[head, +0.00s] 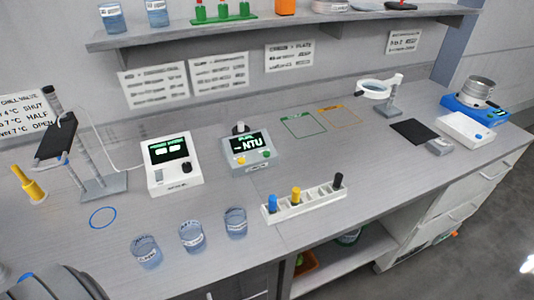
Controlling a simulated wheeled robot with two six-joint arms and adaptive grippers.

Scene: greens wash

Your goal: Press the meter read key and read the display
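The turbidity meter (254,155) is a grey box near the middle of the bench. Its dark display (249,144) shows a small green line, too small to read, above large white text that looks like a dash or dashes and "NTU". A yellow key (239,169) and a green key (266,154) sit on its front edge; their labels are not legible. A dark knob-like cap (239,128) stands at its back. Neither gripper is in view. A grey rounded part at the bottom left corner seems to be my own arm.
A white device (172,168) with a green display stands left of the meter. Three water beakers (191,237) stand in front. A white rack (304,203) with coloured caps is at front right. A shelf (280,28) runs above the back. Bench between meter and rack is clear.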

